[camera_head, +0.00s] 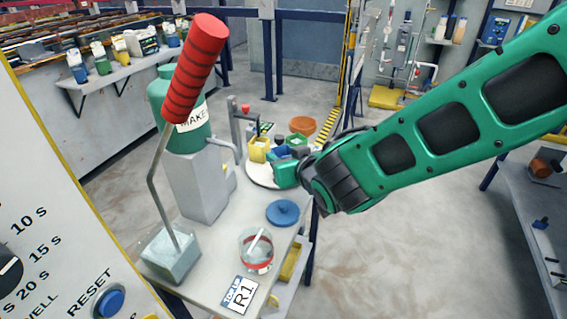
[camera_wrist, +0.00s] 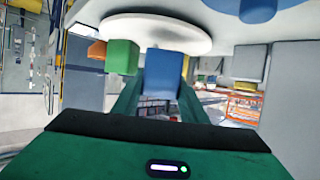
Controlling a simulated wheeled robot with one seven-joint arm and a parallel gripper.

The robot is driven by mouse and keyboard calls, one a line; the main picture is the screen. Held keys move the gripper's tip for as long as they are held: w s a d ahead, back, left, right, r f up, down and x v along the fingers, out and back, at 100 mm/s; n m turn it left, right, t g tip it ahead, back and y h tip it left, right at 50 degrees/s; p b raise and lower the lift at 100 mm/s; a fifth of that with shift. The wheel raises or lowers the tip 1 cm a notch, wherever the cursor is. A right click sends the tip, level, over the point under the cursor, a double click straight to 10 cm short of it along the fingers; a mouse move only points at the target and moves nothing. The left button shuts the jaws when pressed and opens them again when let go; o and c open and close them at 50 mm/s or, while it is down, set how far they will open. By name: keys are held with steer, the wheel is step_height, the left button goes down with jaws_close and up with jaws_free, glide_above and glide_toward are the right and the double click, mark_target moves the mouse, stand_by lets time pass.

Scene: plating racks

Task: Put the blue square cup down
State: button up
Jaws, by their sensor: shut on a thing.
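The blue square cup (camera_head: 281,152) is at the white round plate (camera_head: 257,174) on the bench. In the wrist view the blue cup (camera_wrist: 163,75) sits between the two green fingers of my gripper (camera_wrist: 158,92), which is shut on it. The cup overlaps the white disc (camera_wrist: 155,30) there; I cannot tell whether it touches it. In the head view my gripper (camera_head: 287,168) reaches the cup from the right and partly hides it. A green cup (camera_wrist: 122,57) stands close beside the blue one.
A yellow cup (camera_head: 258,148) and an orange round container (camera_head: 303,125) are near the plate. A blue lid (camera_head: 283,212), a glass jar (camera_head: 256,252) and an R1 card (camera_head: 238,295) lie nearer. A green tank (camera_head: 180,125) and a red-handled tool (camera_head: 195,70) stand left.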

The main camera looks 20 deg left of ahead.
steer(key=shift+f, duration=1.15)
steer(key=shift+f, duration=0.1)
steer(key=o, duration=1.1)
steer(key=v, duration=1.2)
